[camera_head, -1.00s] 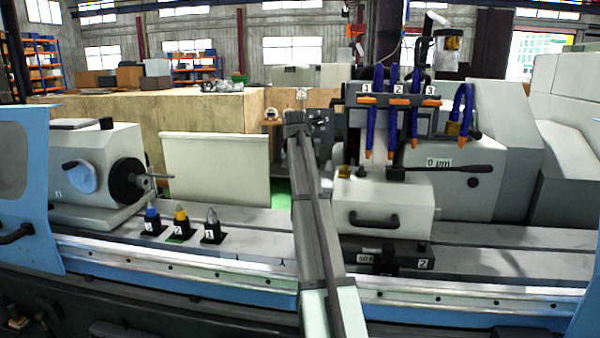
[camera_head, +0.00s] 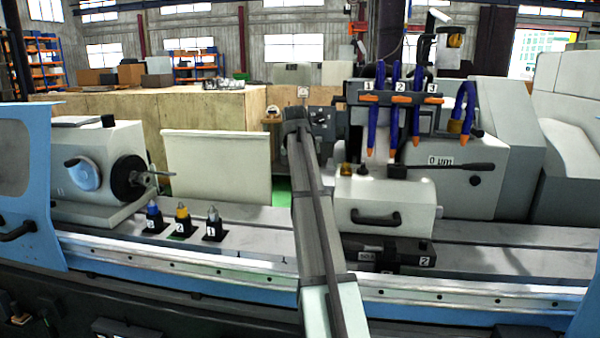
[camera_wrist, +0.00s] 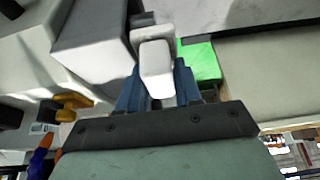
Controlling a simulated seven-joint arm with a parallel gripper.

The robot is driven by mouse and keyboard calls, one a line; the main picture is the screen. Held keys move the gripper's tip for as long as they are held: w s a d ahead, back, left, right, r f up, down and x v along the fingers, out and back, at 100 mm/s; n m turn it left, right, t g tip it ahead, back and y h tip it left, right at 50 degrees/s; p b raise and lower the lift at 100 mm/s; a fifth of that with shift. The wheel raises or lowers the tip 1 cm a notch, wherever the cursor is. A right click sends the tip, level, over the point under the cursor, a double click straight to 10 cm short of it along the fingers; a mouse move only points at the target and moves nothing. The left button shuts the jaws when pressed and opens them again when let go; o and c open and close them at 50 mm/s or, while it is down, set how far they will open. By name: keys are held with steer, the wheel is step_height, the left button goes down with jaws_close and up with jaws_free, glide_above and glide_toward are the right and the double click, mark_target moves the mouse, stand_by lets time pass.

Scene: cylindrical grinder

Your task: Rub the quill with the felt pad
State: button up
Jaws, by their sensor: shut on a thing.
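My gripper (camera_wrist: 158,88) shows in the wrist view with its blue fingers shut on a white rounded block, which looks like the felt pad (camera_wrist: 156,66). In the head view my arm hides the gripper and the pad. The light-grey housing with a black handle (camera_head: 408,196) stands just right of my arm. In the wrist view a grey block-shaped housing (camera_wrist: 92,38) lies left of the pad.
Several blue coolant hoses (camera_head: 397,110) hang above the housing. A long black lever (camera_head: 450,167) sticks out at right. Three numbered pointed centers (camera_head: 183,220) stand on the bed at left. The workhead (camera_head: 95,170) is at far left. A pale panel (camera_head: 218,165) stands behind the bed.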

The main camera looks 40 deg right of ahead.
steer(key=shift+r, duration=3.6)
steer(key=shift+w+d+r+n, duration=0.1)
steer(key=shift+w+n, duration=0.15)
steer(key=shift+n, duration=0.35)
steer(key=shift+w+n+y, duration=0.25)
steer(key=shift+n+y, duration=0.15)
steer(key=a+f+n, duration=0.1)
steer(key=s+a+f+n+t, duration=0.1)
steer(key=a+f, duration=0.1)
steer(key=shift+y, duration=0.3)
steer(key=w+a+f+n, duration=0.1)
steer(key=a+f, duration=0.4)
steer(key=a, duration=0.5)
steer(key=w+a+f+n+y, duration=0.1)
steer(key=a+f, duration=0.4)
steer(key=a, duration=0.5)
steer(key=w+a+f+n+y, duration=0.1)
steer(key=w+a+f+n, duration=0.1)
steer(key=a+f, duration=0.4)
steer(key=a+n, duration=0.1)
steer(key=a, duration=0.3)
steer(key=shift+a, duration=0.25)
